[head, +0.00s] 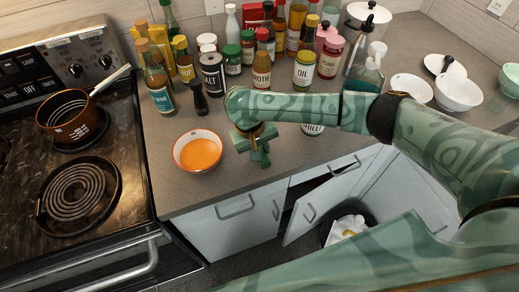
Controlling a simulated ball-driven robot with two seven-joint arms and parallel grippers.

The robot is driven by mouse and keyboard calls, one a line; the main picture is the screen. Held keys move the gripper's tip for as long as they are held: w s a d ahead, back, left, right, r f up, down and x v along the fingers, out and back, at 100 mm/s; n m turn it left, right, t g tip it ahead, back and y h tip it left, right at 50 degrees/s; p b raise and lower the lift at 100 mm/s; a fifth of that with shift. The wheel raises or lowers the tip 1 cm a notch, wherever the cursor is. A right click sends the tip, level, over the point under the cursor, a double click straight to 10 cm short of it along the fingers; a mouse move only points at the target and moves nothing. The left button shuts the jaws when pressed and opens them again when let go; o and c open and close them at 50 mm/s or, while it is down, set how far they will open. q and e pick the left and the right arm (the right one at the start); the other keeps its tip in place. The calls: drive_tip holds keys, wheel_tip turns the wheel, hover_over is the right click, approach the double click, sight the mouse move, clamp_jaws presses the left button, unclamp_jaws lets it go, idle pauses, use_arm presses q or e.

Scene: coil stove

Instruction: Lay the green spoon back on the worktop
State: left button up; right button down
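My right gripper (258,154) hangs at the front part of the grey worktop (160,190), right of an orange-filled bowl. It points down, and its fingers are small and partly hidden by the wrist, so I cannot tell if they are open or shut. I cannot make out a green spoon; the gripper and arm are green too, so one there would be hard to tell apart. My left gripper is not in view.
The bowl (198,150) stands left of the gripper. Bottles and jars, such as the oil jar (304,70), crowd the back. A copper pot (72,117) sits on the coil stove (90,215). A cupboard door (312,207) below stands ajar. White bowls (457,92) are at right.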

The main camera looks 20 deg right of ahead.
drive_tip(key=c, duration=1.3)
unclamp_jaws()
drive_tip(key=shift+f, duration=0.15)
drive_tip(key=shift+o, duration=0.2)
drive_tip(key=shift+r, duration=0.2)
drive_tip(key=p+v, duration=0.5)
drive_tip(key=v, duration=0.7)
drive_tip(key=shift+p, duration=0.4)
drive_tip(key=shift+s, duration=0.1)
